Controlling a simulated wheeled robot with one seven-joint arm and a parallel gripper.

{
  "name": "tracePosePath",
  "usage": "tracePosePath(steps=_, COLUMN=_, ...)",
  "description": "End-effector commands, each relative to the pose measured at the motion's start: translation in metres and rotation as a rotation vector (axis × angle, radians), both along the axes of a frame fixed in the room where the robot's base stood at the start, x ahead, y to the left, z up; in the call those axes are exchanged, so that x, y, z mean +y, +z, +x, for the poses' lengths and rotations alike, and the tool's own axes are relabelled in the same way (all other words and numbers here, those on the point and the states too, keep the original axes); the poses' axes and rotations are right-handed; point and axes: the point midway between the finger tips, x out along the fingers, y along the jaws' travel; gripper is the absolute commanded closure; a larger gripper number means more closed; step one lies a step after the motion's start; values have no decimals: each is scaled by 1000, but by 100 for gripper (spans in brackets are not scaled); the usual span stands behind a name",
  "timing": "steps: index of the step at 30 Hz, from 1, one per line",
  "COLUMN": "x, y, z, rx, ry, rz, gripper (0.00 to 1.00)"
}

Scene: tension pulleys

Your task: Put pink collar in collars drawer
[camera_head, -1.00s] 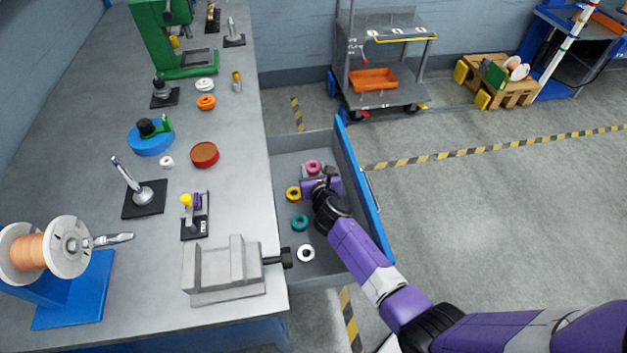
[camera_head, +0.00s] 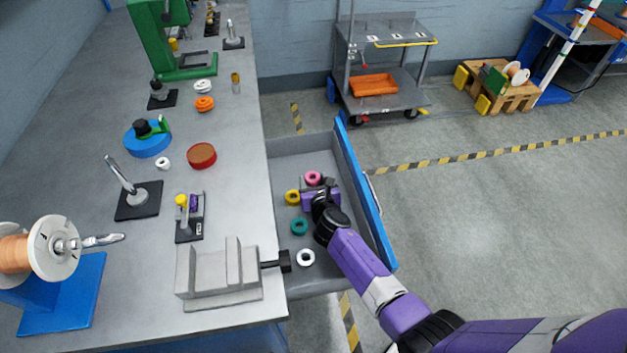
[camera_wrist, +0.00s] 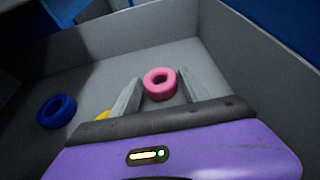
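The pink collar (camera_head: 313,178) lies in the open collars drawer (camera_head: 300,157), toward its far end. In the wrist view the pink collar (camera_wrist: 160,84) seems to rest on the drawer floor, in the space between my fingertips. My gripper (camera_wrist: 160,76) is open, its two fingers apart with visible gaps on both sides of the collar. In the head view my gripper (camera_head: 314,191) reaches down into the drawer just in front of the collar, with its fingers mostly hidden.
A yellow collar (camera_head: 292,197), a teal collar (camera_head: 299,227) and a white collar (camera_head: 306,257) lie in the drawer. The wrist view shows a blue collar (camera_wrist: 57,111) at left. The drawer's blue front (camera_head: 364,193) stands close right of my arm; the workbench (camera_head: 235,145) is left.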

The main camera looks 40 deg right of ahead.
Motion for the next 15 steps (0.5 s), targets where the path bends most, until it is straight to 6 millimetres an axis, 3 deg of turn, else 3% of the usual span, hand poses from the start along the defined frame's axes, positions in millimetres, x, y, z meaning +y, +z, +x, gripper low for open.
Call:
tracePosePath(steps=5, x=1, y=5, z=-2, rx=0, ry=0, rz=0, gripper=47)
tracePosePath(steps=15, x=33, y=28, z=-48, rx=2, ry=0, rz=2, gripper=47)
